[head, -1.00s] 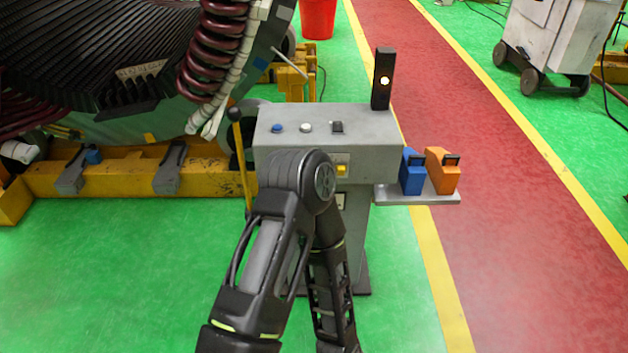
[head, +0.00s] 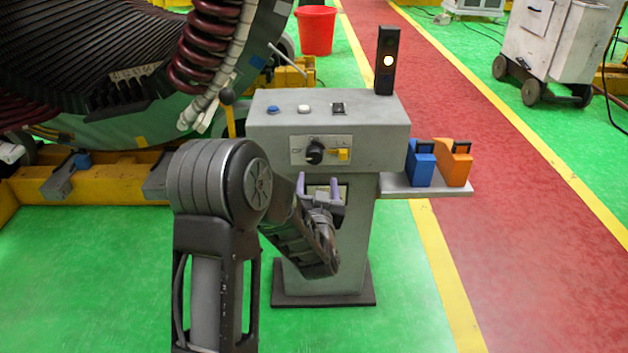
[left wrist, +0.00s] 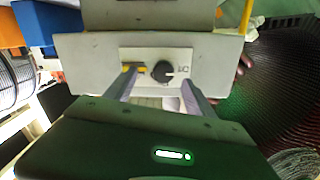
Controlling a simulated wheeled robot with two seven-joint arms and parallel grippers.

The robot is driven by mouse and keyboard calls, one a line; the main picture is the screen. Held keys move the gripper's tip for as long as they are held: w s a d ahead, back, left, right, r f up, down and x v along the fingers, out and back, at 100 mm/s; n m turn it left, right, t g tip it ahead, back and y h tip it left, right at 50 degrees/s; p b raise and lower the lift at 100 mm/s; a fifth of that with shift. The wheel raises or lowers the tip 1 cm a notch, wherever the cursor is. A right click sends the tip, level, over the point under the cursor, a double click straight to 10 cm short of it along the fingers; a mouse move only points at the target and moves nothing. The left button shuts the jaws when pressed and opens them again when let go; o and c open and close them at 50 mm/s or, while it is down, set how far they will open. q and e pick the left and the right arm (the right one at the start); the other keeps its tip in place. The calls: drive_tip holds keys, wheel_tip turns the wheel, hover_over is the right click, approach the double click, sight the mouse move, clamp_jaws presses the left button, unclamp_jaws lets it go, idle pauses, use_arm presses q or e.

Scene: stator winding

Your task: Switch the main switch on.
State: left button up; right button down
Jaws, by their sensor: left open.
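The grey control pedestal (head: 335,128) stands ahead of me. Its front panel (head: 302,142) carries a black rotary knob (head: 315,152) with a yellow piece (head: 343,155) to its right. In the left wrist view the knob (left wrist: 162,71) and the yellow piece (left wrist: 134,69) show between the fingers, with left and right swapped. Which of these is the main switch, I cannot tell. My left gripper (head: 319,187) is open and empty, its pale purple fingers (left wrist: 159,88) pointing at the pedestal front just below the knob. Whether they touch it is unclear. My right gripper is not in view.
The pedestal top has a blue button (head: 273,109), a white button (head: 305,108) and a black switch (head: 338,108). A black signal post (head: 388,48) shows one lit lamp. Blue (head: 421,166) and orange (head: 455,165) blocks sit on the side shelf (head: 440,188). Coils lie left.

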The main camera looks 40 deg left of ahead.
sight(314, 160)
use_arm(q)
drive_tip(key=shift+s+a+r, duration=0.1)
drive_tip(key=shift+a+r, duration=0.3)
drive_tip(key=shift+r, duration=0.2)
drive_tip(key=x, duration=0.8)
drive_tip(key=shift+s, duration=0.1)
drive_tip(key=c, duration=1.4)
